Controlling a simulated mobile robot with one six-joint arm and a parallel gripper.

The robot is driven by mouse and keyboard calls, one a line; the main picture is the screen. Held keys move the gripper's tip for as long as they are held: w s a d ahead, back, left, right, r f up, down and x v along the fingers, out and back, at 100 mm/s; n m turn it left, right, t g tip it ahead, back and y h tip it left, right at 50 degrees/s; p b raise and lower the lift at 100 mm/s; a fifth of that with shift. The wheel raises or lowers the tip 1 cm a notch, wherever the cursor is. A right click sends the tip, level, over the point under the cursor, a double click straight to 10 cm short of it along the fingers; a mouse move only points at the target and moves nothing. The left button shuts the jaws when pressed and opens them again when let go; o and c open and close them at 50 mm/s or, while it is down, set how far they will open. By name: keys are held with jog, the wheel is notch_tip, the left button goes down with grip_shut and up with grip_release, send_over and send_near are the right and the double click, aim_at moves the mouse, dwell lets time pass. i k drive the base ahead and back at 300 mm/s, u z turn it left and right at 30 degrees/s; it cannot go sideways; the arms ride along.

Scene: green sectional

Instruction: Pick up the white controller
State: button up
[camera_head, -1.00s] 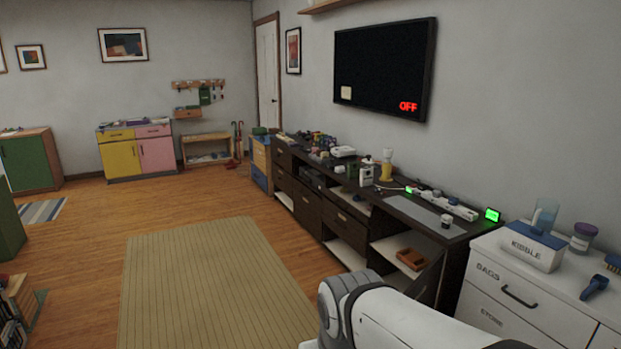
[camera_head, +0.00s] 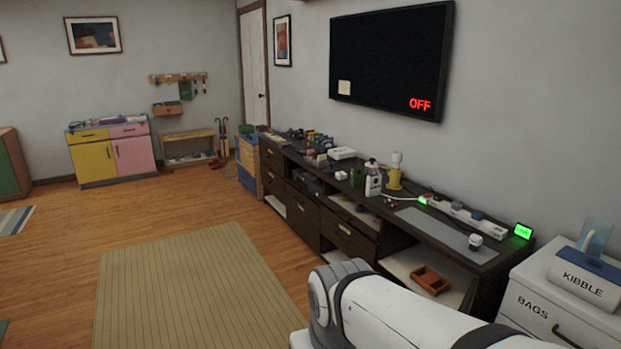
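I cannot pick out a white controller for certain. Several small white items lie on the long dark media console (camera_head: 342,262) under the wall screen. One is a flat white box (camera_head: 342,153) toward the far end. A smaller white piece (camera_head: 341,175) sits nearer. Another small pale item (camera_head: 475,241) is on the grey mat (camera_head: 430,226) at the near end. All are too small to identify. My white arm crosses the bottom of the view, in front of the console. My gripper is not in view.
A white cabinet with a KIBBLE box (camera_head: 583,281) stands at the near right. A striped tan rug (camera_head: 180,290) covers open floor left of the console. A yellow and pink cabinet (camera_head: 110,158) and a low wooden shelf (camera_head: 188,148) stand at the far wall.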

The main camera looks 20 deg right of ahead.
aim_at(374, 181)
jog(key=i, duration=1.6)
jog(key=z, duration=1.1)
jog(key=i, duration=2.15)
jog(key=z, duration=0.05)
